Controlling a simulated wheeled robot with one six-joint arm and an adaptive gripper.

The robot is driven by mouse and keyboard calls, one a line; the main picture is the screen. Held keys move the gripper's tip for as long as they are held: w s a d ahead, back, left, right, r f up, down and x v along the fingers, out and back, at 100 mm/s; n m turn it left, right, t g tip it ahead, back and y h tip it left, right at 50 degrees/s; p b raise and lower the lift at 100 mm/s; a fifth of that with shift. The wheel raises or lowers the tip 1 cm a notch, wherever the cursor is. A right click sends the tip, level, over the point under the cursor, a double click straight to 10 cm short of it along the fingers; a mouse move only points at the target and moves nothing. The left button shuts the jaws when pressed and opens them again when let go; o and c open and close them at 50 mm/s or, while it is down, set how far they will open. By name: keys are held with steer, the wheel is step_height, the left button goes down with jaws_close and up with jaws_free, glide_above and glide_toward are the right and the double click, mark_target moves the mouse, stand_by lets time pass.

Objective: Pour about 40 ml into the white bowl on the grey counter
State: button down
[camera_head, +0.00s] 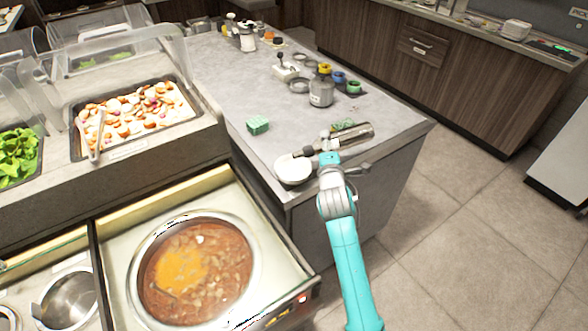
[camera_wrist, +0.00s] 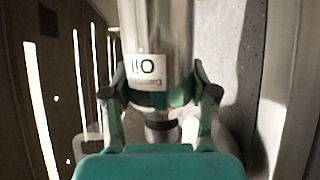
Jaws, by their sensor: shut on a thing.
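The white bowl (camera_head: 293,170) sits on the near corner of the grey counter (camera_head: 262,85). My gripper (camera_head: 329,157) is shut on a metallic cylindrical container (camera_head: 352,132), held tilted nearly level. The container's dark narrow end (camera_head: 303,153) points left, over the bowl's upper right rim. In the wrist view both fingers clasp the container (camera_wrist: 157,35), which bears a white label (camera_wrist: 146,69) that seems to read "110". A pale shape beyond the fingers may be the bowl. I cannot see any stream or the level inside the bowl.
A green block (camera_head: 257,125) lies left of the container. A grey jar (camera_head: 321,90) and several small cups stand farther back. A large pot of brown stew (camera_head: 198,268) and a food tray (camera_head: 130,115) are at the left. Open floor lies right.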

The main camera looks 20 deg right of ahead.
steer(key=shift+a+r+n+t, duration=0.2)
steer(key=shift+r+n+t, duration=0.2)
steer(key=shift+r+n, duration=0.4)
stand_by(2.8)
